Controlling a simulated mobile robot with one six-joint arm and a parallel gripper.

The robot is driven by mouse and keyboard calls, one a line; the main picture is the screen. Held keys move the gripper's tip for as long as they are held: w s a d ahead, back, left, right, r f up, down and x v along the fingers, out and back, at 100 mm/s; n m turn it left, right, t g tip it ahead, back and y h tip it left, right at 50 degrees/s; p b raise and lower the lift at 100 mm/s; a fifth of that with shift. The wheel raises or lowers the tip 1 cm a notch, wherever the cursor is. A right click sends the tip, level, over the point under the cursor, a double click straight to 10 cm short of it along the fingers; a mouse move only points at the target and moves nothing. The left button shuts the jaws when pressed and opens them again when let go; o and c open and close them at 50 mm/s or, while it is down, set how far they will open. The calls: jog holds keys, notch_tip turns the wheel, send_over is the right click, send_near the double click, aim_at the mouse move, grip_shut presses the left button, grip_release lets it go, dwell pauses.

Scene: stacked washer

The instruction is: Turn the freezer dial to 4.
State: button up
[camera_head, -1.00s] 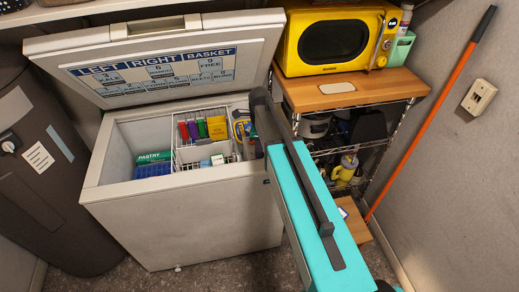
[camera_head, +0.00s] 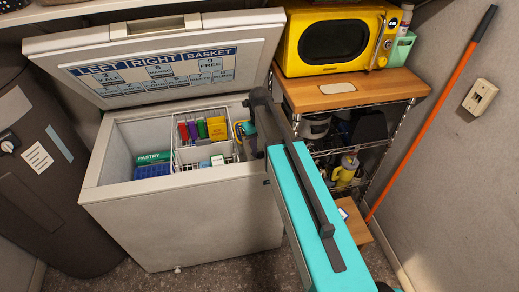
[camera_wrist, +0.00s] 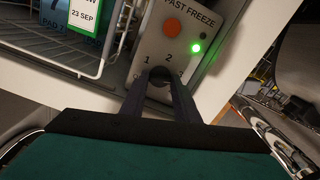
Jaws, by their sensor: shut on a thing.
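The freezer's control panel (camera_wrist: 211,60) shows in the wrist view, with the label FAST FREEZE, an orange-red button and a lit green light. The dial (camera_wrist: 159,82) is a dark round knob below the button, mostly covered by my gripper (camera_wrist: 160,74). Its two dark fingers are shut on the dial, one at each side. The numbers 1 and 2 show above it, and parts of others beside it. The 4 and the pointer cannot be made out. In the head view the open chest freezer (camera_head: 190,225) stands left of my arm, which hides the panel.
A white wire basket (camera_wrist: 75,50) with packets is just left of the panel. The raised lid (camera_head: 240,35) carries a chart. A wire shelf unit with a wooden top (camera_head: 390,92) and yellow microwave (camera_head: 335,42) stands right. An orange pole (camera_head: 430,115) leans on the wall.

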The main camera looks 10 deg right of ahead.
jog(key=shift+m, duration=0.7)
jog(key=o, duration=1)
jog(key=shift+o, duration=0.2)
jog(key=shift+r, duration=0.15)
notch_tip(320, 180, up, 14)
jog(key=b, duration=0.2)
jog(key=shift+f, duration=0.25)
